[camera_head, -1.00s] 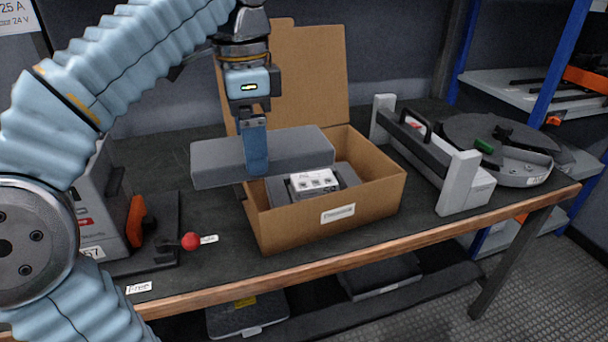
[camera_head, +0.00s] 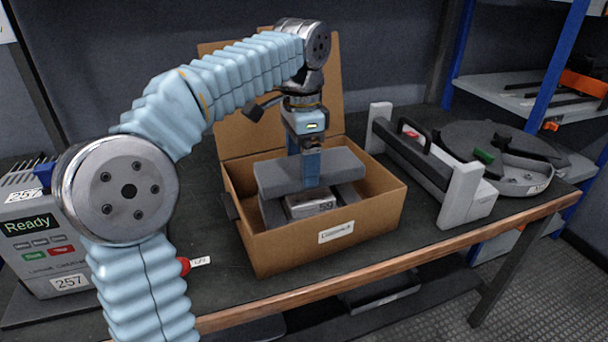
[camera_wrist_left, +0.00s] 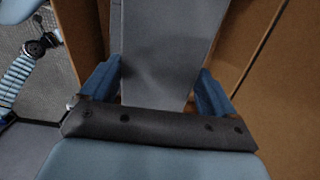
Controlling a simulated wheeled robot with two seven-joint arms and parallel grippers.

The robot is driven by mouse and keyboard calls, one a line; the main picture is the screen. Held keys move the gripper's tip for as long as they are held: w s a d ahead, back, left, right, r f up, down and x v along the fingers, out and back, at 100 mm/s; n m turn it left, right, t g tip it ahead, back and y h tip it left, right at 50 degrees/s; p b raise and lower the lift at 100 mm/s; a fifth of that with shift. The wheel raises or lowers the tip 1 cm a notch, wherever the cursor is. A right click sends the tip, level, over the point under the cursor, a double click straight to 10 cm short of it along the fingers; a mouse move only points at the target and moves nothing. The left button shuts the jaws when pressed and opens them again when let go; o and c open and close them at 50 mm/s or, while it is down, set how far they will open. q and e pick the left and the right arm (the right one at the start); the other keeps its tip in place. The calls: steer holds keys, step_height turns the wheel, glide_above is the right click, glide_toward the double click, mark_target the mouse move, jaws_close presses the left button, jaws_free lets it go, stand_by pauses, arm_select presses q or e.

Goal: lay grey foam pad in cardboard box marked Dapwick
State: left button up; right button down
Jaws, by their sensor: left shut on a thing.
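The grey foam pad (camera_head: 338,165) is a flat slab held level over the cardboard box (camera_head: 285,245). It is within the box's outline, near the rim height, and I cannot tell if it touches what lies below. My left gripper (camera_head: 311,180) points down and is shut on the pad's middle. In the left wrist view the pad (camera_wrist_left: 165,55) runs between the two blue fingers (camera_wrist_left: 160,95). The box is open, its lid standing up behind, with a label on the front too blurred to read surely. In it sits a grey metal part (camera_head: 312,205) in dark foam. My right gripper is out of view.
A black-and-white fixture with a handle (camera_head: 430,160) and a round dark disc (camera_head: 500,140) stand right of the box. A tester with a "Ready" screen (camera_head: 30,225) is at the left. A red knob (camera_head: 184,266) sits near the front edge.

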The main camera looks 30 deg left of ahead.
arm_select(q)
steer(key=shift+w+d+f, duration=0.1)
steer(key=shift+w+f, duration=0.05)
steer(key=shift+f, duration=0.85)
steer(key=shift+w+f, duration=0.15)
steer(key=shift+f, duration=0.8)
steer(key=shift+b, duration=0.3)
steer(key=o, duration=0.8)
steer(key=shift+f, duration=0.1)
steer(key=shift+r, duration=0.55)
step_height(320, 180, up, 10)
steer(key=shift+p, duration=0.95)
steer(key=shift+r, duration=0.6)
